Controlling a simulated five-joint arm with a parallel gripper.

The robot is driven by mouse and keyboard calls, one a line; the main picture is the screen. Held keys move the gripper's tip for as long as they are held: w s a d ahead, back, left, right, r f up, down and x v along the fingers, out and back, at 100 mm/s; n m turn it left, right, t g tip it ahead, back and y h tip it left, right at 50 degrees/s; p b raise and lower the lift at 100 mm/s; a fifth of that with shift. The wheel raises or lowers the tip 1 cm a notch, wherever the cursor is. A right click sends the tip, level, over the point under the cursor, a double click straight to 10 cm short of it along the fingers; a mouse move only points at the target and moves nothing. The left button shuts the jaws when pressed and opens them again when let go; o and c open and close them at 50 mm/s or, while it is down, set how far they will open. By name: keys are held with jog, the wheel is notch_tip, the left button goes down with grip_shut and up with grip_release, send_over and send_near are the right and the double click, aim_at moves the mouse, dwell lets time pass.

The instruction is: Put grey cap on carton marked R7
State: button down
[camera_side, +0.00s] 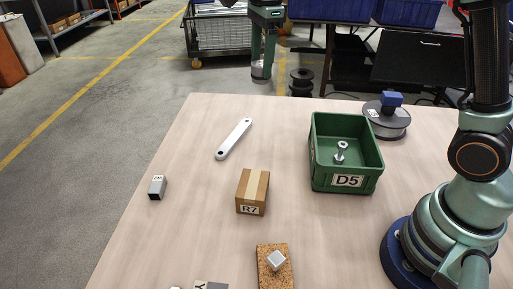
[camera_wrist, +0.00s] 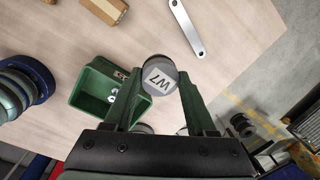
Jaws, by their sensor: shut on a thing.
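My gripper (camera_side: 261,72) is high beyond the far edge of the table in the side view. In the wrist view my gripper (camera_wrist: 161,78) is shut on a round grey cap (camera_wrist: 159,72) with a white label reading W7. The cap also shows small and grey at the fingertips in the side view (camera_side: 260,70). The brown carton marked R7 (camera_side: 259,184) stands on the table, well apart from my gripper, its top bare except for a tape strip. Part of the carton shows at the top edge of the wrist view (camera_wrist: 108,9).
A green bin marked D5 (camera_side: 347,181) holds a bolt (camera_side: 340,151). A spool (camera_side: 388,128) carries a blue block (camera_side: 392,99). A silver bar (camera_side: 234,139), a small dark block (camera_side: 157,188) and a cork block (camera_side: 274,281) with a metal cube lie around the carton. Bare table separates them.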

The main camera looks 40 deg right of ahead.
notch_tip(320, 180, up, 2)
send_over(252, 183)
jog(key=shift+s+f, duration=0.15)
jog(key=shift+f, duration=9.55)
jog(key=shift+f, duration=0.1)
jog(key=shift+c, duration=1.1)
grip_release()
